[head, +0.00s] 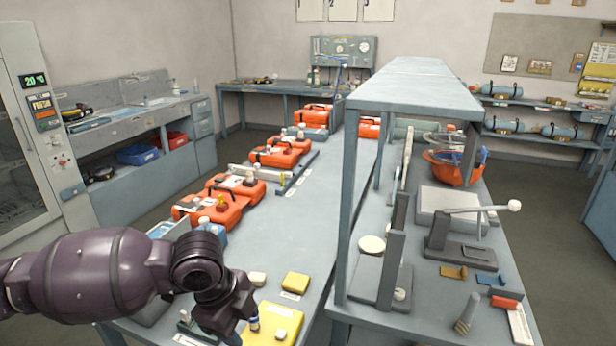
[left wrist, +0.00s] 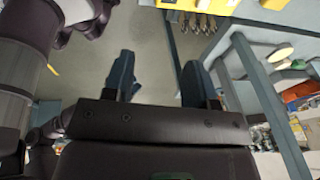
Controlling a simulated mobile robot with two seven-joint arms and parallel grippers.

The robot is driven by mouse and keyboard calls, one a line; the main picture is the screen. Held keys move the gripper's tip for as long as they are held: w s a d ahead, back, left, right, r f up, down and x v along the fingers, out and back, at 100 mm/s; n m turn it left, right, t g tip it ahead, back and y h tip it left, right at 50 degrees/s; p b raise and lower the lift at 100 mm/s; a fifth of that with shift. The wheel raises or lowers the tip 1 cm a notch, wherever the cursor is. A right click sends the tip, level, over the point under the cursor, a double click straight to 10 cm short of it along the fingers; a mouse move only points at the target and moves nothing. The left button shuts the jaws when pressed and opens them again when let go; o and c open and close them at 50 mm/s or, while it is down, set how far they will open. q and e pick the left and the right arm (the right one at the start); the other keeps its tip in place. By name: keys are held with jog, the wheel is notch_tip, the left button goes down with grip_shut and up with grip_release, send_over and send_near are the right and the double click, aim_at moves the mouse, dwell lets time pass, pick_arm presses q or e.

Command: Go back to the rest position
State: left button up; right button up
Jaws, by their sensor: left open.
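My left arm (head: 110,275) reaches in from the left in the head view and bends down at the wrist over the near end of the long bench. My left gripper (left wrist: 160,78) shows in the left wrist view with its two dark fingers wide apart. Only the floor shows between them, and nothing is held. In the head view the gripper itself is mostly cut off or hidden below the wrist.
The long bench (head: 310,215) carries several orange cases (head: 212,207) and yellow pieces (head: 295,282) close to my left wrist. A raised grey shelf (head: 415,80) stands along its right side. A glass-doored cabinet (head: 25,150) stands at the far left. Open floor (head: 170,215) lies left of the bench.

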pick_arm(q)
jog(key=w+d+r+n+t+h, duration=0.5)
jog(key=w+d+r+t+h, duration=0.2)
jog(key=w+d+r+t, duration=0.15)
jog(key=s+a+f+n+t+y, duration=0.3)
jog(key=a+f+n, duration=0.3)
jog(key=a+f, duration=0.25)
jog(key=s+a+f+n+t+y, duration=0.3)
jog(key=a+f+n, duration=0.3)
jog(key=a+f, duration=0.25)
jog(key=s+a+f+n+g+y, duration=0.2)
jog(key=s+a+f, duration=0.1)
jog(key=s+f, duration=0.3)
jog(key=s+a+f+n+g+y, duration=0.2)
jog(key=s+a+f, duration=0.2)
jog(key=s+f, duration=0.3)
jog(key=s, duration=0.4)
jog(key=shift+a, duration=0.15)
